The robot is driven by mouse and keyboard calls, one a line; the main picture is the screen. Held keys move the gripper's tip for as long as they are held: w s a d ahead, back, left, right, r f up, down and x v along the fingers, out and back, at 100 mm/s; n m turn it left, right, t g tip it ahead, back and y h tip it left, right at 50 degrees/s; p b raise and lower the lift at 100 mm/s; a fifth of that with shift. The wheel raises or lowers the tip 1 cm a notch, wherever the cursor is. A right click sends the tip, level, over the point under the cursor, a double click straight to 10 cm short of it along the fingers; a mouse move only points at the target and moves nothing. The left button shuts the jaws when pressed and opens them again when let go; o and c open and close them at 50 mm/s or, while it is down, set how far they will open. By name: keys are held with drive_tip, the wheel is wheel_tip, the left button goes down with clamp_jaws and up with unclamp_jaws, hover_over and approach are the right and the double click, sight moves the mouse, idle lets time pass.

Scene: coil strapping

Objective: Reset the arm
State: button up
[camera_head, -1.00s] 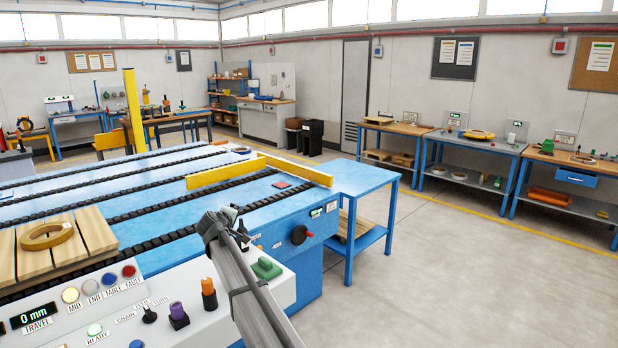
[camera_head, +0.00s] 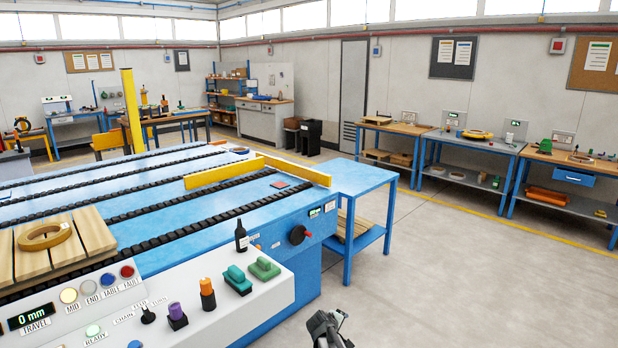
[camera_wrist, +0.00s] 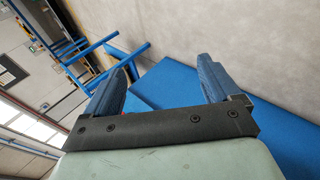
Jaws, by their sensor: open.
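My gripper (camera_head: 328,325) is at the bottom edge of the head view, right of the control console and over the grey floor. Only its end shows there. In the wrist view its two blue-grey fingers (camera_wrist: 165,85) stand wide apart with nothing between them. A blue surface and a pale wall or floor lie beyond them.
The white control console (camera_head: 262,298) carries a teal switch (camera_head: 237,280), a green switch (camera_head: 265,268) and an orange knob (camera_head: 208,294). A tan ring (camera_head: 45,235) lies on a wooden pallet (camera_head: 92,228). The floor right of the blue side table (camera_head: 355,178) is clear.

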drive_tip(key=s+d+f+m+g, duration=0.35)
drive_tip(key=s+f, duration=0.55)
drive_tip(key=s, duration=0.5)
drive_tip(key=s+d+f+m+g, duration=0.2)
drive_tip(key=s+d+f+g, duration=0.2)
drive_tip(key=s+f, duration=0.75)
drive_tip(key=s+f+m+g+y, duration=0.1)
drive_tip(key=s+m+g+y, duration=0.1)
drive_tip(key=s, duration=1.4)
drive_tip(key=s+f+m+g+y, duration=0.1)
drive_tip(key=s+g, duration=0.4)
drive_tip(key=s, duration=1.2)
drive_tip(key=shift+a+f+m+y, duration=0.15)
drive_tip(key=shift+f+m+y, duration=0.35)
drive_tip(key=shift+m, duration=0.45)
